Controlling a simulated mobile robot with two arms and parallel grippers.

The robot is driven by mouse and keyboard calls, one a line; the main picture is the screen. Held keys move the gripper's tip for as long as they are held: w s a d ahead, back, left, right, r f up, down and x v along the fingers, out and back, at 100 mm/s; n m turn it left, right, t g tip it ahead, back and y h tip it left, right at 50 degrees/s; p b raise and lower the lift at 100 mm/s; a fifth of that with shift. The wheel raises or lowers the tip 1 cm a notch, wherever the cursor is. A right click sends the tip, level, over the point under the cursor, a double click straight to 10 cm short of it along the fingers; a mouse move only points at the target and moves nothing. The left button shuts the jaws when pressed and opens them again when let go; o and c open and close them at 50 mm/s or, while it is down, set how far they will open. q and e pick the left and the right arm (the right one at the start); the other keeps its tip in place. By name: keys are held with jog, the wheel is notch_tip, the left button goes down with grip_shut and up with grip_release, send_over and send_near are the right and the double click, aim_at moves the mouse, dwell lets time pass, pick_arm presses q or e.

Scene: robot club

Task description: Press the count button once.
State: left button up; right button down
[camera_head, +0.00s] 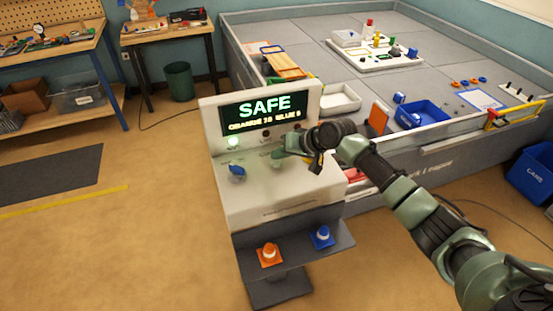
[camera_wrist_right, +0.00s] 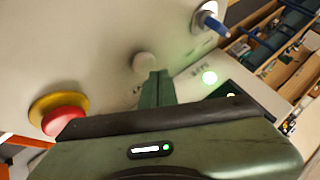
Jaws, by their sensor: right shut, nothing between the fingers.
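The count button is probably the round white button (camera_wrist_right: 144,64) on the pale console (camera_head: 285,205); its label cannot be read. In the head view my right gripper (camera_head: 277,157) is over the console top, below the screen, and hides that button. In the right wrist view my right gripper (camera_wrist_right: 155,78) is shut and empty. Its fingertips are right at the lower edge of the white button in the picture; I cannot tell whether they touch it. The console screen (camera_head: 265,108) reads SAFE, with a line of orange and blue counts below. My left gripper is not in view.
A blue switch (camera_head: 237,172) and a lit green lamp (camera_head: 233,142) are on the console. A red button (camera_wrist_right: 66,121) with a yellow base is nearby. A walled game field (camera_head: 390,80) lies behind.

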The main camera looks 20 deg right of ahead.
aim_at(280, 163)
jog(key=shift+r, duration=0.1)
notch_tip(280, 163, up, 5)
jog(key=p, duration=0.5)
jog(key=shift+r, duration=0.1)
dwell(0.4)
dwell(0.5)
